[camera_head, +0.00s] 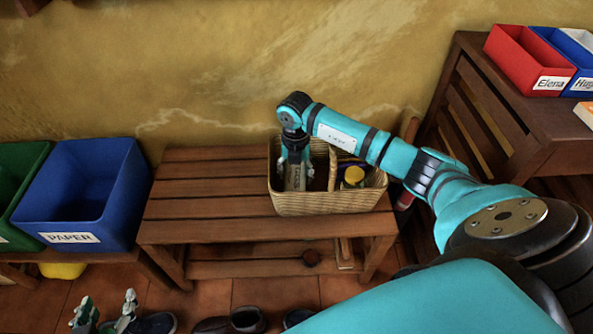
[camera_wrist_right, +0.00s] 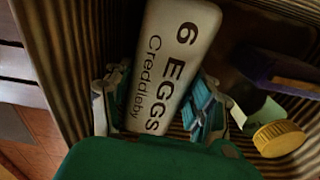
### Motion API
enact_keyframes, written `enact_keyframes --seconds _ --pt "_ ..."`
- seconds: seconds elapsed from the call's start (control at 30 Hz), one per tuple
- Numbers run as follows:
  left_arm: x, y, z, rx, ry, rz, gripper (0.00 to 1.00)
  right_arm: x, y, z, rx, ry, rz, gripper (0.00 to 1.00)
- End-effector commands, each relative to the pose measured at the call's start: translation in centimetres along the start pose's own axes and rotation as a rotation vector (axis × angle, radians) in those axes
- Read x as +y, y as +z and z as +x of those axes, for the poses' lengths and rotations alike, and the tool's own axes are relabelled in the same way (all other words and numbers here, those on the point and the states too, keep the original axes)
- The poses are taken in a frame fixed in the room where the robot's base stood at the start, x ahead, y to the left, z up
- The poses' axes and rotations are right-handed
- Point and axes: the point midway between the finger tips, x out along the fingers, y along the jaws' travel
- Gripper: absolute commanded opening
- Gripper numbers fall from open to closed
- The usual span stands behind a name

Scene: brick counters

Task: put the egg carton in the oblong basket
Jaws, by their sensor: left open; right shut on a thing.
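The oblong basket (camera_head: 330,203) is woven and tan, with a handle, and stands on the slatted wooden bench. My right gripper (camera_head: 296,172) reaches down inside its left part. It is shut on the egg carton (camera_head: 295,180), a pale carton lettered "6 EGGS Creddleby". In the right wrist view the egg carton (camera_wrist_right: 172,65) lies between the two fingers of my right gripper (camera_wrist_right: 160,108), with the ribbed basket wall (camera_wrist_right: 55,65) around it. Whether the carton touches the basket floor is hard to tell. My left gripper (camera_head: 106,312) is open and empty, low at the left.
A yellow-capped container (camera_wrist_right: 278,138) and a dark purple item (camera_wrist_right: 270,68) lie in the basket's right part. The bench (camera_head: 205,190) is bare left of the basket. A blue PAPER bin (camera_head: 85,190) stands left, several shoes (camera_head: 245,320) below, and a red Elena box (camera_head: 525,60) at right.

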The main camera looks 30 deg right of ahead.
Motion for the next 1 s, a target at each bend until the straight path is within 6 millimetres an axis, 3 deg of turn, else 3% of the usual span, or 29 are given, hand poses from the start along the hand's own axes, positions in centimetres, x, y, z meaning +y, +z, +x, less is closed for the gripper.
enact_keyframes --seconds 0.23,0.27,0.47,0.77,1.0 --pt "0.0 -0.1 0.0 0.002 0.000 0.000 0.58 0.0 0.0 0.0 0.000 0.000 0.000 0.25" --pt "0.0 -0.1 0.0 0.002 0.000 0.000 0.58 0.0 0.0 0.0 0.000 0.000 0.000 0.57" --pt "0.0 0.0 0.0 0.002 0.000 0.000 0.58 0.0 0.0 0.0 0.000 0.000 0.000 0.83" --pt "0.0 0.0 0.0 0.001 0.000 0.000 0.58 0.0 0.0 -0.2 -0.001 0.000 0.000 0.84" --pt "0.0 0.0 0.0 0.001 0.000 0.000 0.58 0.0 0.1 -3.9 -0.005 0.002 0.000 0.84"
